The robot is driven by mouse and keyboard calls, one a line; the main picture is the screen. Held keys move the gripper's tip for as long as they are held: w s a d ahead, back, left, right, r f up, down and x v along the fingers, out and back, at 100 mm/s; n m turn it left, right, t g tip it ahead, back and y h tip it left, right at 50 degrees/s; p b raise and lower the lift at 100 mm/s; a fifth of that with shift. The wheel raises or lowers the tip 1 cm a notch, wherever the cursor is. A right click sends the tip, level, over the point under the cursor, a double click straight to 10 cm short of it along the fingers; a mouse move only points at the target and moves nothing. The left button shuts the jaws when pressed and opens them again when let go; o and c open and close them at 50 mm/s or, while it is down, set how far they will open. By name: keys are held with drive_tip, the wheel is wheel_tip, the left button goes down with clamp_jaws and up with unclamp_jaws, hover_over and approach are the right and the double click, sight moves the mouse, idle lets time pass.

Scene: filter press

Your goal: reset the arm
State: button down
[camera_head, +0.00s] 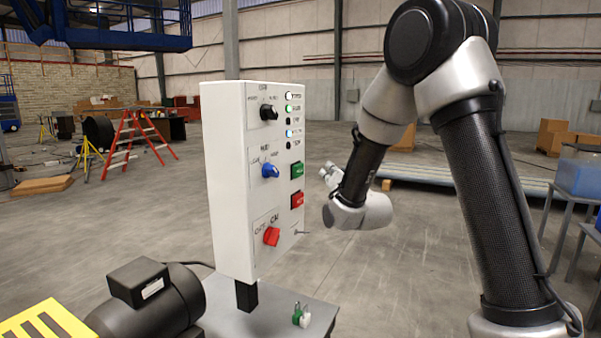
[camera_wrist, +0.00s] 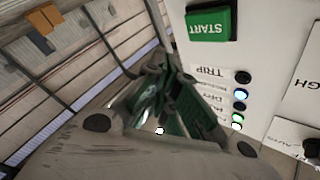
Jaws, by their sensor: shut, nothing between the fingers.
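My gripper (camera_head: 328,173) is just right of the white control box (camera_head: 225,190), partly hidden by my wrist. In the wrist view my gripper (camera_wrist: 163,72) is shut with nothing between its fingers. The fingers point toward the box face, near a green START button (camera_wrist: 210,23) and a row of indicator lights (camera_wrist: 240,95). I cannot tell whether the fingertips touch the face.
The box carries a black knob (camera_head: 268,112), a blue knob (camera_head: 270,171), a red knob (camera_head: 271,237) and a red button (camera_head: 297,201). A small green item (camera_head: 297,314) stands on the grey stand (camera_head: 262,320). A dark motor (camera_head: 150,300) is at lower left.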

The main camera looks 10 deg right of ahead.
idle(0.4)
drive_tip(key=s+f+n+g, duration=0.35)
drive_tip(key=f+g, duration=0.35)
drive_tip(key=f, duration=0.7)
drive_tip(key=s+d+f+n+g+h, duration=0.1)
drive_tip(key=s+d+f+g, duration=0.15)
drive_tip(key=s+g, duration=0.4)
drive_tip(key=s+d+r, duration=0.3)
drive_tip(key=s+r, duration=0.1)
drive_tip(key=s, duration=0.6)
drive_tip(key=s+d+r+g+h, duration=0.1)
drive_tip(key=s+d+r, duration=0.3)
drive_tip(key=s, duration=0.7)
drive_tip(key=s+d+r+n+h, duration=0.1)
drive_tip(key=s+d+r, duration=0.2)
drive_tip(key=s+r, duration=0.3)
drive_tip(key=s, duration=0.5)
drive_tip(key=shift+s+d, duration=0.25)
drive_tip(key=shift+d, duration=0.1)
drive_tip(key=shift+a+g, duration=0.1)
drive_tip(key=shift+g, duration=0.25)
